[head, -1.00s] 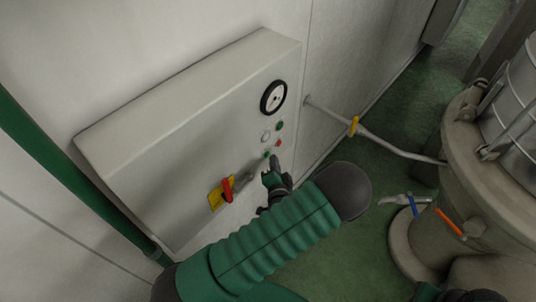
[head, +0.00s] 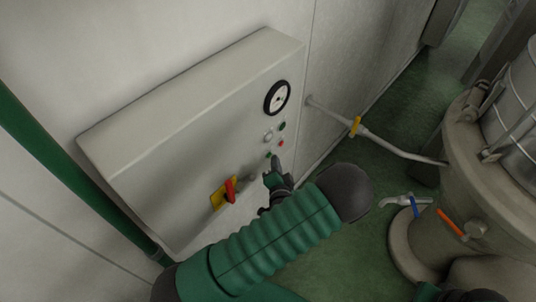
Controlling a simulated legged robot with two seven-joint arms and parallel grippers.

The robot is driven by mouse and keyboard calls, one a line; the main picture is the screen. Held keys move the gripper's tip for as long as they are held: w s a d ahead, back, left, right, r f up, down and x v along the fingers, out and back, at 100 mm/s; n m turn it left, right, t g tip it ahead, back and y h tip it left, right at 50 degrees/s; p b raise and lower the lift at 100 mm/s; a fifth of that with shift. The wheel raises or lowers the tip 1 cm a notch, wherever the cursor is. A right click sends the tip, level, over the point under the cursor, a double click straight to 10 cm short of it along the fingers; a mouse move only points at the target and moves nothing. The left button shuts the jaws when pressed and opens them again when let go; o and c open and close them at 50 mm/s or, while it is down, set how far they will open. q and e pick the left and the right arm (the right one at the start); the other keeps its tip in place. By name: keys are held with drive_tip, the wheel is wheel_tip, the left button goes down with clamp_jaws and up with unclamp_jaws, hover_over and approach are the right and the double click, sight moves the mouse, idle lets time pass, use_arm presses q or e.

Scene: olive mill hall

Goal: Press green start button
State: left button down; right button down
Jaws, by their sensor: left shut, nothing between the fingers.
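The grey control box (head: 150,150) is on the wall, with a small dark green button (head: 282,126) below the gauge. A smaller green spot (head: 268,155) shows lower down, close to my gripper. A pale round button (head: 268,136) and a red one (head: 281,143) sit between them. My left gripper (head: 275,160) is shut and empty, its tip in front of the panel just beside the lower green spot. I cannot tell whether it touches the panel. A dark shape at the bottom right edge seems to be part of my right gripper (head: 470,296), mostly cut off.
A black-rimmed gauge (head: 277,97) sits above the buttons. A red switch on a yellow plate (head: 218,200) is at the lower left. A pipe with a yellow handle (head: 356,125) runs to the steel vessel (head: 490,190) on the right. Green floor lies between.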

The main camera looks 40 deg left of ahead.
use_arm(q)
drive_tip(key=shift+a+r, duration=0.1)
drive_tip(key=shift+a, duration=0.15)
drive_tip(key=shift+d+r, duration=0.15)
drive_tip(key=shift+d, duration=0.05)
use_arm(e)
drive_tip(key=shift+d+f, duration=0.1)
drive_tip(key=shift+d, duration=0.6)
use_arm(q)
drive_tip(key=shift+a, duration=0.35)
use_arm(e)
drive_tip(key=shift+a, duration=0.25)
use_arm(q)
drive_tip(key=shift+d, duration=0.9)
